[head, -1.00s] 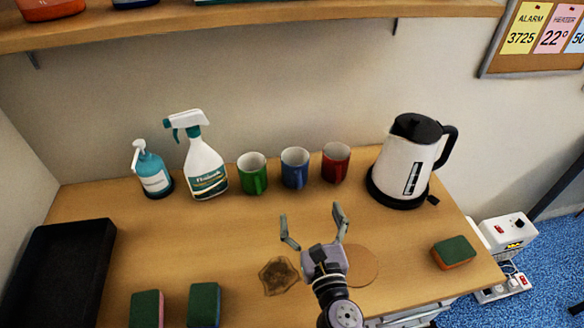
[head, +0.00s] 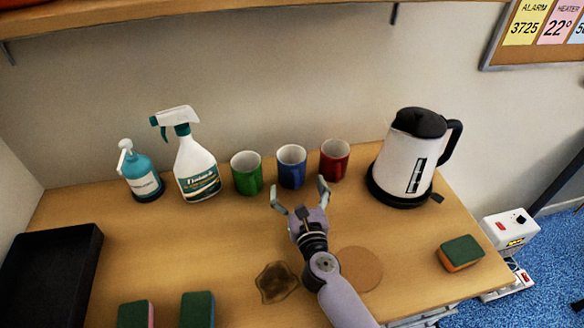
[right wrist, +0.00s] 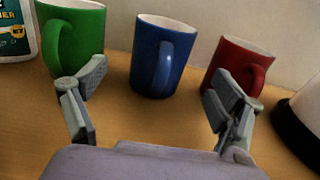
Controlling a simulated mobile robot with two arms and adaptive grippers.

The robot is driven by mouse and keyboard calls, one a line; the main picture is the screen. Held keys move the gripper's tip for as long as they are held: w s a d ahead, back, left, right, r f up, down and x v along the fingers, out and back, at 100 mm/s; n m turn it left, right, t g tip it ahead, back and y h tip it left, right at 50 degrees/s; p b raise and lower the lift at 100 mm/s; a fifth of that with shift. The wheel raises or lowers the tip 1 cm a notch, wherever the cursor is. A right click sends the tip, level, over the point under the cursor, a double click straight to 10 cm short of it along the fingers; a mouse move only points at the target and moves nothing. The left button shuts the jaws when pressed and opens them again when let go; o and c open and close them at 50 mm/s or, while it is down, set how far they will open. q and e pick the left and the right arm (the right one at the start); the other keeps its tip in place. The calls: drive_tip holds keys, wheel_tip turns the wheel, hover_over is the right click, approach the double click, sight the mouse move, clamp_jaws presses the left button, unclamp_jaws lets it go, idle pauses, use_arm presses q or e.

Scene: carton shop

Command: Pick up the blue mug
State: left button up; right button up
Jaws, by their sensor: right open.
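The blue mug (head: 291,167) stands upright on the wooden counter, between the green mug (head: 246,173) and the red mug (head: 334,160). In the right wrist view the blue mug (right wrist: 158,62) is centred beyond the fingers, its handle facing me. My right gripper (head: 301,195) is open and empty, just in front of the blue mug and apart from it. In the right wrist view my right gripper (right wrist: 160,90) has its fingers spread, with the green mug (right wrist: 72,38) behind the left finger and the red mug (right wrist: 238,65) behind the right. My left gripper is not in view.
A spray bottle (head: 194,165) and a pump bottle (head: 140,172) stand left of the mugs. A kettle (head: 408,158) stands to the right. A black tray (head: 48,275), sponges (head: 461,253), a brown stain (head: 276,282) and a round mat (head: 359,269) lie nearer.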

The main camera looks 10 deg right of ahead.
sight(289, 155)
drive_tip(key=w, duration=0.7)
drive_tip(key=shift+w+d, duration=0.15)
drive_tip(key=shift+w, duration=0.25)
drive_tip(key=shift+s, duration=0.1)
drive_tip(key=shift+c, duration=0.8)
drive_tip(key=c, duration=1.3)
drive_tip(key=shift+r, duration=0.1)
drive_tip(key=shift+c, duration=0.4)
drive_tip(key=shift+r+p, duration=0.15)
drive_tip(key=shift+p, duration=0.15)
